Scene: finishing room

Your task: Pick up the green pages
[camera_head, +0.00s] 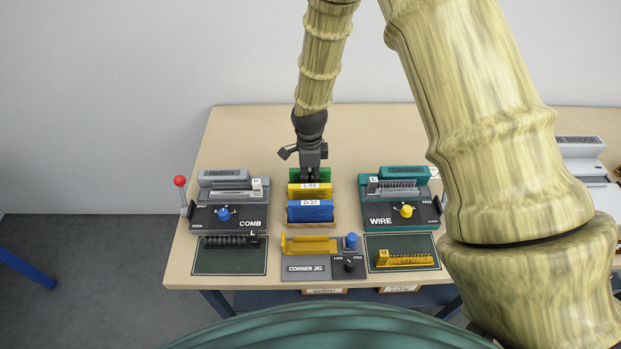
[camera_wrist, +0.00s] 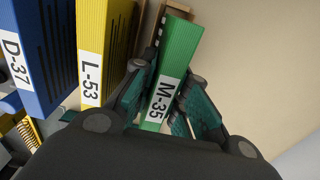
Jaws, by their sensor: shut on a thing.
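The green pages (camera_wrist: 178,52) carry a white label reading M-35 and show between my gripper's two fingers in the wrist view. My gripper (camera_wrist: 165,105) is shut on them near the label. In the head view my gripper (camera_head: 309,176) reaches down from behind onto the green pages (camera_head: 325,175), which are the rearmost in a row at the table's middle. The gripper covers part of them there. I cannot tell whether they are clear of the wooden rack (camera_head: 334,222).
Yellow pages L-53 (camera_head: 310,192) and blue pages D-37 (camera_head: 310,212) stand just in front. A comb machine (camera_head: 230,215) is to the left, a wire machine (camera_head: 400,215) to the right, and a corner jig (camera_head: 320,268) in front. The table behind is clear.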

